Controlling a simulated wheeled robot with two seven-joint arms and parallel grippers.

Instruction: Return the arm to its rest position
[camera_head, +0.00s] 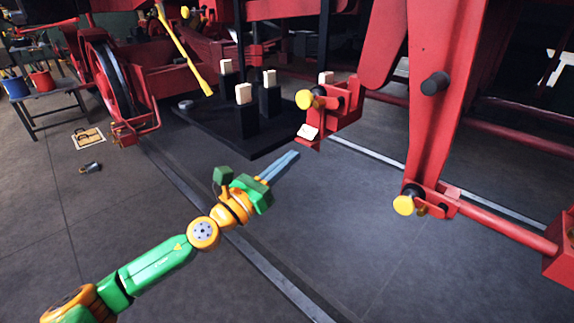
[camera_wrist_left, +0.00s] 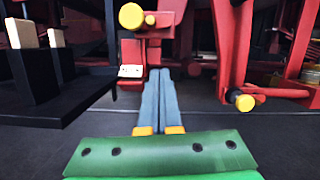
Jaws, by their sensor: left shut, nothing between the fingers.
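My left arm reaches in from the lower left in the head view. Its left gripper (camera_head: 293,155) is shut and empty, with its blue-grey fingers pressed together over the floor. In the left wrist view the same gripper (camera_wrist_left: 158,75) points forward at a red bracket (camera_wrist_left: 140,60) with a yellow knob (camera_wrist_left: 131,16) above. In the head view this red bracket (camera_head: 340,112) is just beyond and right of the fingertips, with a gap visible between them. My right gripper is not in view.
A black platform (camera_head: 245,150) with white-topped posts stands behind the gripper. A red upright (camera_head: 433,100) with a yellow knob (camera_head: 403,205) stands to the right. A table with buckets (camera_head: 41,79) is far left. A rail (camera_head: 270,275) crosses otherwise open floor.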

